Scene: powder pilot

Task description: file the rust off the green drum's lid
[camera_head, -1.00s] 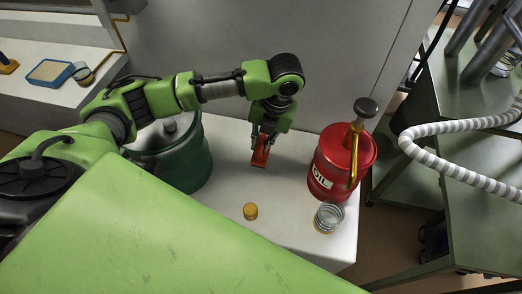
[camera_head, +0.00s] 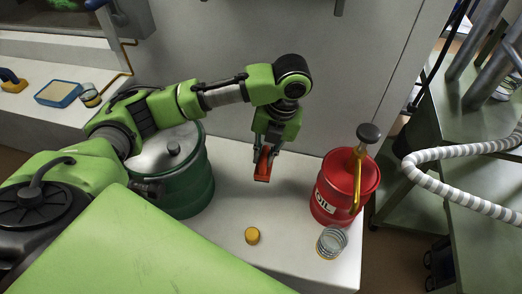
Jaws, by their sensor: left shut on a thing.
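The green drum (camera_head: 190,190) stands at the left of the white bench, partly behind my left arm. My left gripper (camera_head: 264,160), to the right of the drum, is shut on an orange-red block-like tool (camera_head: 263,171). It holds the tool above or at the bench; I cannot tell whether they touch. I cannot make out a filing face on it. My right gripper is not in view.
A red oil can (camera_head: 335,200) with a yellow spout stands on the bench's right part. A wire coil (camera_head: 331,242) and a small yellow cap (camera_head: 252,236) are in front. A blue-framed pad (camera_head: 58,93) lies on the left ledge. A grey wall rises behind.

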